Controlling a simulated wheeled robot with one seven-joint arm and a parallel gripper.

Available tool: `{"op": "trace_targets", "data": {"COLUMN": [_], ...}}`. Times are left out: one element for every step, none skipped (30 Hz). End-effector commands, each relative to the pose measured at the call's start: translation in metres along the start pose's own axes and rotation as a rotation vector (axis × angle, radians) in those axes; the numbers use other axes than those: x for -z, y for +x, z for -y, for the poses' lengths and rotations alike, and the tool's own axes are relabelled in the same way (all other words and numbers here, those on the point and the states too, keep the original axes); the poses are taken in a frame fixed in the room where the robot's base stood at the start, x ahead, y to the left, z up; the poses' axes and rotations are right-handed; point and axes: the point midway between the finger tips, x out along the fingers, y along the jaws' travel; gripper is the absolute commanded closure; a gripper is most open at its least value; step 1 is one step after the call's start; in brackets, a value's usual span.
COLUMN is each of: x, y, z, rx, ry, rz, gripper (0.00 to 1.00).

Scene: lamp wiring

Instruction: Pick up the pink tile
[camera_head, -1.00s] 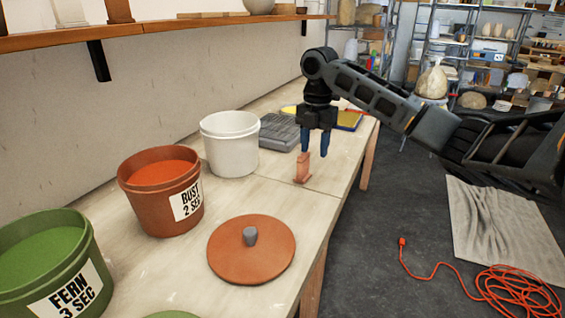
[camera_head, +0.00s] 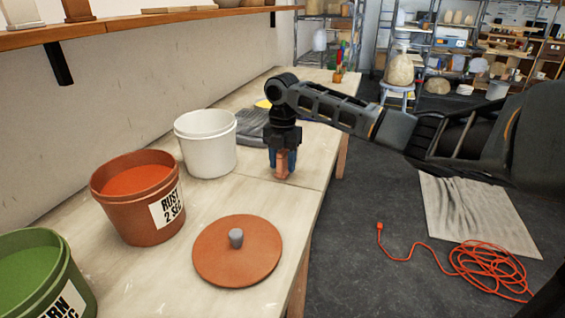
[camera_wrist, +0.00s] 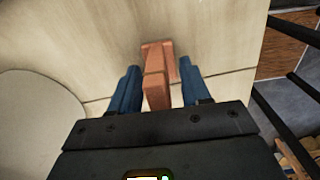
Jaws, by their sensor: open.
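The pink tile (camera_head: 282,165) stands upright on the pale wooden bench, right of the white bucket. In the wrist view the pink tile (camera_wrist: 157,78) shows an upright part and a wider foot. My gripper (camera_head: 283,163) points down over it, with blue fingers on either side. In the wrist view my gripper (camera_wrist: 155,85) is open, with the tile between its fingers and a gap visible on both sides. The head view partly hides the tile behind the fingers.
The white bucket (camera_head: 206,146) stands close left of my gripper. A rust glaze bucket (camera_head: 137,205), a green bucket (camera_head: 45,275) and a round rust lid (camera_head: 238,250) are nearer. The bench's right edge is close; an orange cable (camera_head: 480,270) lies on the floor.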

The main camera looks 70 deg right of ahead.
Motion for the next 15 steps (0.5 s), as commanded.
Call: {"op": "trace_targets", "data": {"x": [0.0,-0.0001,-0.0001,-0.0001,-0.0001,-0.0001,-0.0002,-0.0001,-0.0001,-0.0001,-0.0002,-0.0002,-0.0002,-0.0002,-0.0002], "y": [0.0023,0.0031,0.0036,0.0037,0.0036,0.0036,0.0035,0.0035,0.0034,0.0033,0.0033,0.0032,0.0032,0.0032,0.0031], "z": [0.0002,0.0001,0.0001,0.0,0.0,0.0,0.0,0.0,0.0,0.0,0.0,0.0,0.0,0.0,0.0], "rx": [0.0,0.0,-0.001,-0.001,-0.001,-0.001,-0.001,-0.001,-0.001,-0.001,-0.001,-0.001,-0.001,-0.001,-0.001], "ry": [0.0,0.0,0.0,0.0,0.0,0.0,0.0,0.0,0.0,0.0,0.0,0.0,0.0,0.0,0.0], "rz": [0.0,0.0,0.0,0.0,0.0,0.0,0.0,0.0,0.0,0.0,0.0,0.0,0.0,0.0,0.0], "gripper": [0.53,0.53,0.53,0.53,0.53,0.53,0.53,0.53,0.57,0.6,0.63,0.67,0.69,0.72,0.76]}}
